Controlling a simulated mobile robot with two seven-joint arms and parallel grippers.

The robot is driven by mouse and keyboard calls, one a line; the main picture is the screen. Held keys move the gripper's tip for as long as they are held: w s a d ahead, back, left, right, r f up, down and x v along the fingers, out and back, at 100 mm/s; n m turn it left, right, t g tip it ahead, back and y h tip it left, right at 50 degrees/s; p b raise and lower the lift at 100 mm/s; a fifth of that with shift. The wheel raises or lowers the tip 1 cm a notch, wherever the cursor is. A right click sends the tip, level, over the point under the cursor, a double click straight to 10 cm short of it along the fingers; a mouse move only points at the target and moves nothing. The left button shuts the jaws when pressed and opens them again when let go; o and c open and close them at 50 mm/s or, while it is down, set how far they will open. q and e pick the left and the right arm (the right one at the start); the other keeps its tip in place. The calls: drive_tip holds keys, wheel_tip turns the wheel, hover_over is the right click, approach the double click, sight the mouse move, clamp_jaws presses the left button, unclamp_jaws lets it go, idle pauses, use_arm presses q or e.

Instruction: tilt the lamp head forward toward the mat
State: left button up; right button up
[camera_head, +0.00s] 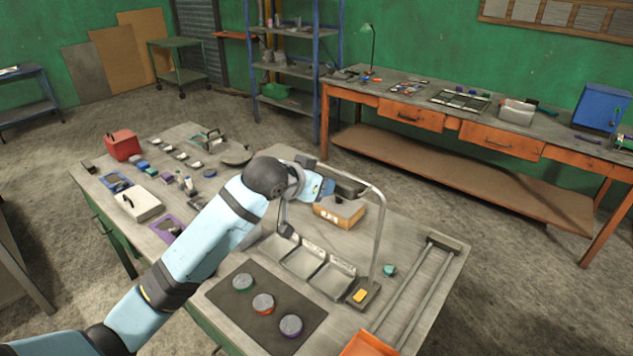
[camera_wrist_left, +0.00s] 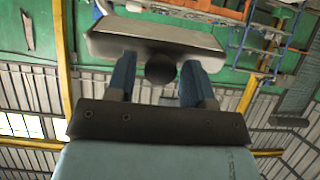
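The lamp stands on the near workbench. Its yellow-buttoned base (camera_head: 364,292) carries a thin grey curved pole (camera_head: 379,235) that bends over to a dark, bar-shaped lamp head (camera_head: 345,184). My left gripper (camera_head: 322,188) is at the left part of this head. In the left wrist view the pale grey head (camera_wrist_left: 155,42) lies across the fingertips, and a dark round knob (camera_wrist_left: 160,69) sits between the two blue fingers. The fingers of the left gripper (camera_wrist_left: 157,62) are apart; I cannot tell whether they touch the head. The dark mat (camera_head: 240,303) lies at the front of the bench. My right gripper is not in view.
Three coloured round pieces (camera_head: 263,303) rest on the mat. Metal trays (camera_head: 302,262) and a cardboard box (camera_head: 340,212) are below the lamp head. Parallel rails (camera_head: 413,293) run at the right. A red box (camera_head: 122,145) and small parts are at the far left.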

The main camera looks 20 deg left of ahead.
use_arm(q)
drive_tip(key=shift+o, duration=0.5)
drive_tip(key=b+v, duration=0.2)
drive_tip(key=v, duration=1.1)
drive_tip(key=shift+s+r, duration=0.15)
drive_tip(key=shift+s, duration=0.2)
drive_tip(key=shift+a, duration=0.1)
